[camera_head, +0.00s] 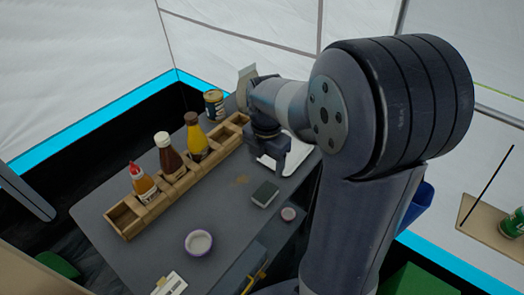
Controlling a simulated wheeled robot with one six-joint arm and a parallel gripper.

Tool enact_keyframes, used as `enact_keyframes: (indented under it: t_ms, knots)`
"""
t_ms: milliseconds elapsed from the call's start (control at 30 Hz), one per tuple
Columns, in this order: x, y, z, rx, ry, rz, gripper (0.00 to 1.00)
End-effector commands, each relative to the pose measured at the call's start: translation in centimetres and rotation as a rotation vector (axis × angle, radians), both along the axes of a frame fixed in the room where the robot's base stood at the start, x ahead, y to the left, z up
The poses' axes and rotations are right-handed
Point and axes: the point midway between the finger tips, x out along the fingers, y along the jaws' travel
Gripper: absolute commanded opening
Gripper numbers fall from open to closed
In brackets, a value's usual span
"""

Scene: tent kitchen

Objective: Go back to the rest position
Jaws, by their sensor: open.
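My gripper (279,152) is at the end of my arm, over the back right part of the grey table (130,215). It is open, with its fingers pointing down above or beside a white tray or board (292,160). The gap between the fingers is small in this view. I cannot tell whether the fingers touch the white surface. My thick arm fills the right half of the picture and hides part of the table.
A wooden rack (125,216) holds several sauce bottles (196,138). A can (214,104) stands behind it. A blue bin (420,205) is right of my arm.

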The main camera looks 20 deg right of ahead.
Motion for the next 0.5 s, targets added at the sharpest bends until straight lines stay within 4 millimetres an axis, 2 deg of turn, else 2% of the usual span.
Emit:
enact_keyframes:
  t_ms: [167, 500]
  knots:
    - [-0.1, 0.0, -1.3, 0.000, 0.005, 0.000, 0.66]
    - [-0.1, 0.0, -7.6, 0.000, 0.007, 0.000, 0.66]
